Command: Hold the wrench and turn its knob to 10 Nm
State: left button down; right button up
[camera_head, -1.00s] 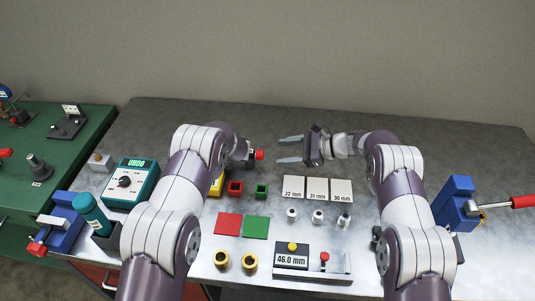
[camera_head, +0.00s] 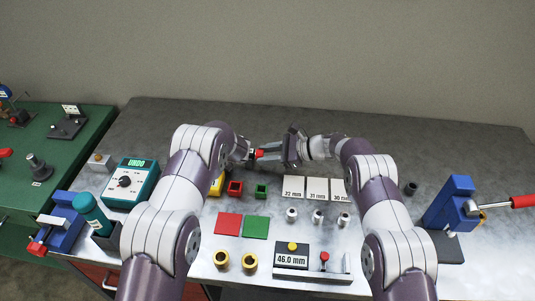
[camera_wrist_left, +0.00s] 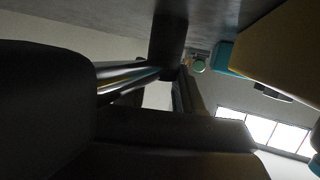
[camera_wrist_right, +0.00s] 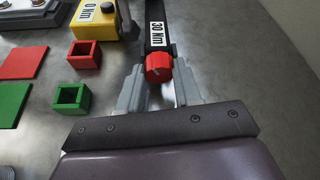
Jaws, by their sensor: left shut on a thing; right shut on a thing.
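The wrench is a dark bar (camera_wrist_right: 154,12) with a white "30 Nm" label (camera_wrist_right: 157,36) and a red knob (camera_wrist_right: 158,68) at its near end. My right gripper (camera_wrist_right: 158,80) is shut on the red knob, one finger on each side. In the head view the red knob (camera_head: 259,154) sits between the two grippers above the bench. My left gripper (camera_head: 242,152) is shut on the wrench; my left arm hides most of the wrench there. The left wrist view is dark, with a shiny rod (camera_wrist_left: 125,76) that I cannot identify surely.
A yellow box (camera_wrist_right: 92,20) reading "0 Nm" stands beside the wrench. Red (camera_head: 235,188) and green (camera_head: 261,190) open boxes and flat red (camera_head: 228,223) and green (camera_head: 256,227) squares lie below. Labelled cards (camera_head: 293,187) are to the right. The back of the bench (camera_head: 380,120) is clear.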

jog(key=shift+w+m+g, duration=0.2)
jog(key=shift+m+g, duration=0.6)
jog(key=shift+m, duration=0.3)
jog(key=shift+r+m, duration=0.1)
jog(key=shift+m, duration=0.3)
jog(key=o, duration=1)
jog(key=shift+s, duration=0.1)
jog(key=shift+o, duration=0.2)
jog(key=shift+d, duration=0.1)
jog(key=v, duration=1.2)
jog(key=shift+w, duration=0.2)
